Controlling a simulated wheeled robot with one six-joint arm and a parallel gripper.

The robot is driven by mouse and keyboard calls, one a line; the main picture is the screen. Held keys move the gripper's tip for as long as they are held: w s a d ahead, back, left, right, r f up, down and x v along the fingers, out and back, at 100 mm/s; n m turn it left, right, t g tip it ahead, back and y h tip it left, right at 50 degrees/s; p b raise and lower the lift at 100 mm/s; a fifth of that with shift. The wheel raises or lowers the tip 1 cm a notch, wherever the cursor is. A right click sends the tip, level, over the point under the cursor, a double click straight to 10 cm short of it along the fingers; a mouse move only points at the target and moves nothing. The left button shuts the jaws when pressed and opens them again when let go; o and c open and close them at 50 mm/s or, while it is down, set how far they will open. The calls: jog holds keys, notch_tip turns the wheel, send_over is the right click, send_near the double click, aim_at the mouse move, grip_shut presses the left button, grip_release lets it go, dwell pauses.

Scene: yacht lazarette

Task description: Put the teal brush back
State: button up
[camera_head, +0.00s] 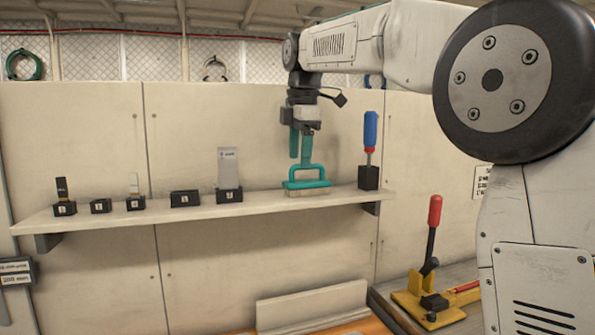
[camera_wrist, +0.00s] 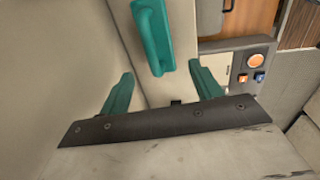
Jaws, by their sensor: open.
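The teal brush (camera_head: 306,180) sits upright on the right part of the shelf, its loop handle up and its pale base down on or at the shelf. Its teal handle also shows at the top of the wrist view (camera_wrist: 153,38). My gripper (camera_head: 300,156), with teal fingers, is above the brush handle, pointing down. In the wrist view the fingers (camera_wrist: 163,90) are spread apart with nothing between their tips, and the handle lies beyond them. I cannot tell whether a fingertip touches the handle in the head view.
The shelf (camera_head: 260,205) carries several small black holders. Two, the second from left (camera_head: 100,206) and a wider one (camera_head: 185,199), look empty. A blue-handled tool (camera_head: 369,135) stands close right of the brush. A red-handled lever (camera_head: 434,212) stands lower right.

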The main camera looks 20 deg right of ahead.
aim_at(301, 183)
notch_tip(301, 183, up, 6)
jog(key=s, duration=0.1)
jog(key=s+d+f+m, duration=0.1)
jog(key=s+f+m, duration=0.3)
jog(key=s, duration=0.4)
jog(key=s+d+f+m, duration=0.1)
jog(key=s+f+m, duration=0.3)
jog(key=s, duration=0.4)
jog(key=s+d+f+m, duration=0.1)
jog(key=s+f+m, duration=0.9)
jog(key=s+f, duration=1)
notch_tip(301, 183, down, 3)
jog(key=shift+d+r, duration=0.2)
jog(key=shift+d, duration=0.05)
